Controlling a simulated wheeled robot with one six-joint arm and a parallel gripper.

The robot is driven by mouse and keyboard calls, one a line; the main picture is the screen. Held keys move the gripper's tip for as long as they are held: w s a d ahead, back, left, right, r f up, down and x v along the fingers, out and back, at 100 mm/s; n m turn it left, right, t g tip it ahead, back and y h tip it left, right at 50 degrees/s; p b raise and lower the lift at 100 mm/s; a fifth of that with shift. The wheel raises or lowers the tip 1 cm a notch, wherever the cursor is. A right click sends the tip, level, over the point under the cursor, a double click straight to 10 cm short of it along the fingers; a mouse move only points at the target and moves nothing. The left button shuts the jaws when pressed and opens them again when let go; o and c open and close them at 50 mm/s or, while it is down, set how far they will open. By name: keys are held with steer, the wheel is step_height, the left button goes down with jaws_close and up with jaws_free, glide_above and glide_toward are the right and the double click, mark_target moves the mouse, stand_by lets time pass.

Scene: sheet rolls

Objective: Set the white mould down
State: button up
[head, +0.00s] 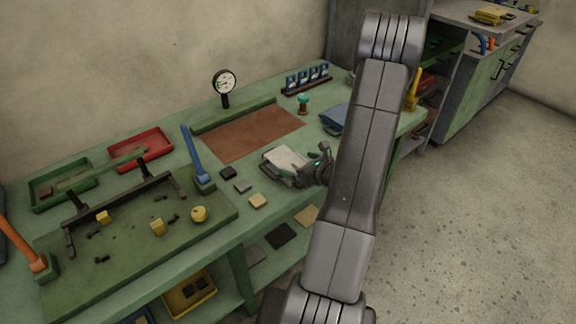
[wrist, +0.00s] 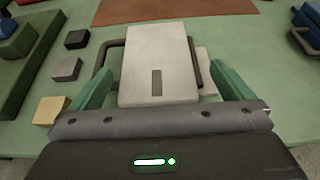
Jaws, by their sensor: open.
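The white mould (wrist: 157,45) is a pale block with a dark slot in its near face. It lies between the two green fingers of my gripper (wrist: 162,88) in the wrist view, with a visible gap on each side. Dark bent bars show on both sides of it. A paler piece (wrist: 206,72) shows behind its right edge, partly hidden. In the head view the mould (head: 287,158) is at the bench's front part, just left of my gripper (head: 308,170), which is open. Its underside is hidden, so its contact with the bench is not clear.
The green bench (head: 262,182) has a brown mat (head: 250,132) behind the mould. Small blocks, a dark one (head: 228,172) and a yellow one (head: 257,200), lie to the left. A blue item (head: 334,118) is to the right. A blue post (head: 195,155) stands further left.

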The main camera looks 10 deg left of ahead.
mark_target(288, 160)
steer(key=shift+s+p+x, duration=0.2)
steer(key=shift+p+x, duration=0.55)
steer(key=shift+x, duration=1.8)
steer(key=shift+a, duration=0.15)
steer(key=c, duration=1.7)
steer(key=shift+w, duration=0.1)
steer(key=shift+c, duration=1.3)
